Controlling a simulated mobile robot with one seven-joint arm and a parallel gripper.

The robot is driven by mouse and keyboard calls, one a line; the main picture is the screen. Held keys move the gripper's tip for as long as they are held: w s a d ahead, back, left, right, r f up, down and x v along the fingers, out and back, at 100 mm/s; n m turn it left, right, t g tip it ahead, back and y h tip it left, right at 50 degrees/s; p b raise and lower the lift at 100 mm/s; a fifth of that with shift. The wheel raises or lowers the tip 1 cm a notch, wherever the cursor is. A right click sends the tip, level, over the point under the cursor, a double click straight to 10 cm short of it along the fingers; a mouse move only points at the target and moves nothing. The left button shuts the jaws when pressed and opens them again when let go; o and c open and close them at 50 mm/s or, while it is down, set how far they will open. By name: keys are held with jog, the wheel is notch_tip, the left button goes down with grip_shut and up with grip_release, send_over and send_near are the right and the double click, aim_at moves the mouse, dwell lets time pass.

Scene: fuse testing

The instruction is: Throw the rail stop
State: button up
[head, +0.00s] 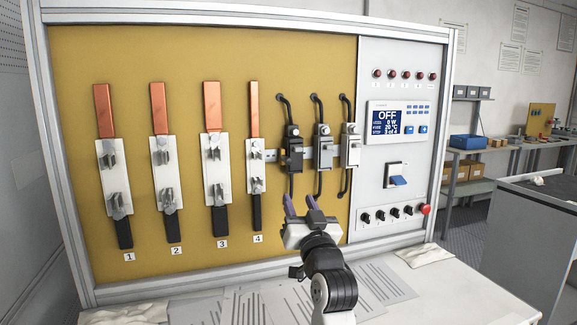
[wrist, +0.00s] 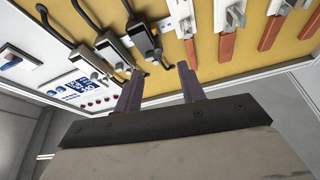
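Three rail-mounted blocks with black cables sit on a short rail in the middle of the yellow panel in the head view: a dark block (head: 294,149), a grey block (head: 323,148) and a light block (head: 350,146). A small grey piece (head: 271,155) sits on the rail left of the dark block; I cannot tell if it is the rail stop. The dark block (wrist: 146,42) also shows in the wrist view. My gripper (head: 300,205) is open and empty, below the dark and grey blocks. Its purple fingers (wrist: 160,88) are apart in the wrist view.
Numbered fuse holders with copper bars (head: 107,165) stand left of the rail. A grey control panel (head: 397,150) with an "OFF" display, a blue-handled switch (head: 398,181) and a red button (head: 425,209) is at right. Papers (head: 235,310) lie on the bench below. A grey cabinet (head: 535,215) stands far right.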

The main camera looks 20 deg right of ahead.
aim_at(288, 164)
jog(key=p+x, duration=0.1)
jog(key=x, duration=0.3)
jog(key=p+x, duration=0.1)
jog(key=x, duration=0.3)
jog(key=r+p+x, duration=0.1)
jog(key=p+x, duration=0.1)
jog(key=x, duration=0.2)
jog(key=shift+w+d+r, duration=0.15)
jog(key=shift+d, duration=0.25)
jog(key=shift+w+r, duration=0.1)
jog(key=shift+w, duration=0.45)
grip_shut()
